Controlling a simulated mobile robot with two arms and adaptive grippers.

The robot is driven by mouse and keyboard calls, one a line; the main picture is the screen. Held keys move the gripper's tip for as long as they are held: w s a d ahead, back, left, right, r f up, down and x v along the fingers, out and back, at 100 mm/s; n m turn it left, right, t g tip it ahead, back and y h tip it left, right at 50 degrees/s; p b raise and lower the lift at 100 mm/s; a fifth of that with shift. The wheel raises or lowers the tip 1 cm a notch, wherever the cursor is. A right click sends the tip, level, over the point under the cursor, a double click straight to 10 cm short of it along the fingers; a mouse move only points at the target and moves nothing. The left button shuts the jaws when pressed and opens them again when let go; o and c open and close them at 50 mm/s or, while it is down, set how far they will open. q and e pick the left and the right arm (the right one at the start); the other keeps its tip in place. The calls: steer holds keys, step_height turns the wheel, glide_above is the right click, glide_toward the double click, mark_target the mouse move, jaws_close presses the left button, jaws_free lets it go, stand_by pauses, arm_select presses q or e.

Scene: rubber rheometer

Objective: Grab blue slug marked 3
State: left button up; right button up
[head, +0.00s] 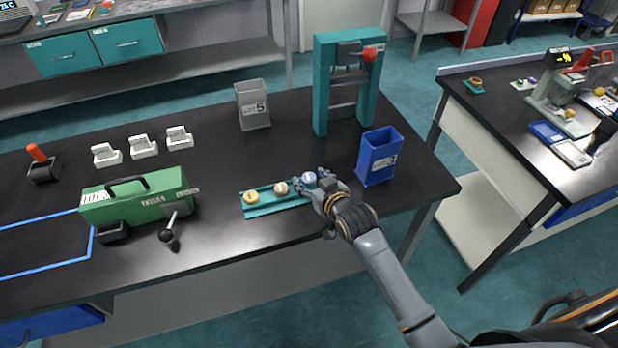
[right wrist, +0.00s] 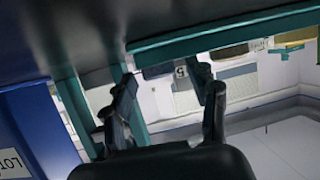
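The blue slug (head: 309,178) sits at the right end of a teal rack (head: 262,212) on the black bench; its mark is too small to read. A yellow slug (head: 251,197) and a beige-orange slug (head: 281,188) sit left of it in the same rack. My right gripper (head: 318,186) is at the rack's right end, close beside the blue slug; I cannot tell whether it touches. In the right wrist view its two fingers (right wrist: 168,88) are apart with no slug visible between them. My left gripper is not in view.
A blue bin (head: 377,160) stands right of my right gripper. A teal press frame (head: 321,90) and a grey bin marked 5 (head: 252,106) stand behind. A green machine (head: 140,205) with a lever is at left. Several white holders (head: 144,147) stand behind it.

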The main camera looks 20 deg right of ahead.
steer(key=c, duration=0.7)
